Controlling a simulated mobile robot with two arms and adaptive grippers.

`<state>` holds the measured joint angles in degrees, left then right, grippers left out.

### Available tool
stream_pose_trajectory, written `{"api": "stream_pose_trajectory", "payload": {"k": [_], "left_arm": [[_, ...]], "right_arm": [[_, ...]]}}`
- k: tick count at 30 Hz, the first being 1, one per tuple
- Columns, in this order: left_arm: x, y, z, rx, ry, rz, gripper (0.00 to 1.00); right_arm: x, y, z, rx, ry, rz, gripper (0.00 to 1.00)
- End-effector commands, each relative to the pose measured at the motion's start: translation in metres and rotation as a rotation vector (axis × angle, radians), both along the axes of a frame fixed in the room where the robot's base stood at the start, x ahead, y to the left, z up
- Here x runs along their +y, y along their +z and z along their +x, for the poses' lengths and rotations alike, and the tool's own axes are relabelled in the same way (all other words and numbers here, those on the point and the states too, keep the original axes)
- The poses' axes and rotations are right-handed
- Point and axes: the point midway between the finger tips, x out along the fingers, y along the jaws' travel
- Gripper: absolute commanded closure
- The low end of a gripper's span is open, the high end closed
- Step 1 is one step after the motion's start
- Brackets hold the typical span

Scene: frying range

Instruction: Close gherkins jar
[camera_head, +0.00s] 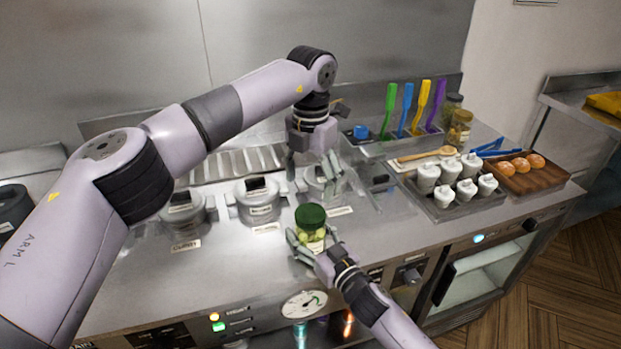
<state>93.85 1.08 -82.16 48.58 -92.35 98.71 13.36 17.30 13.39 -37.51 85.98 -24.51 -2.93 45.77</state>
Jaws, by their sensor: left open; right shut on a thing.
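The gherkins jar (311,242) is a small glass jar with pale green contents, upright near the front edge of the steel counter. A dark green lid (311,214) sits on its top; I cannot tell whether it is screwed tight. My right gripper (312,236) is shut on the jar's body from the front, its fingers on either side of the glass. My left gripper (315,172) is open and empty, pointing down above and behind the jar, apart from the lid.
Lidded steel pots (258,201) stand in a row left of the jar, with another partly hidden behind my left gripper. Two other jars (459,128) stand at the back right.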

Motion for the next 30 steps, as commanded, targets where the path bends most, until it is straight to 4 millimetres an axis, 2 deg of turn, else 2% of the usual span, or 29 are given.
{"api": "stream_pose_trajectory", "payload": {"k": [6,17,22,30], "left_arm": [[0.000,0.001,0.000,0.000,0.123,0.000,0.27],[0.000,0.000,0.000,0.000,0.127,0.001,0.27],[0.001,-0.017,0.000,0.002,0.127,0.002,0.27],[0.001,-0.059,-0.001,0.002,0.127,0.002,0.27]], "right_arm": [[0.000,-0.001,0.000,0.003,0.000,0.001,1.00],[0.000,-0.001,0.000,0.002,0.000,0.001,1.00],[0.000,-0.001,0.000,0.002,0.000,0.001,1.00],[0.000,-0.001,0.000,0.002,0.000,0.001,1.00]]}}
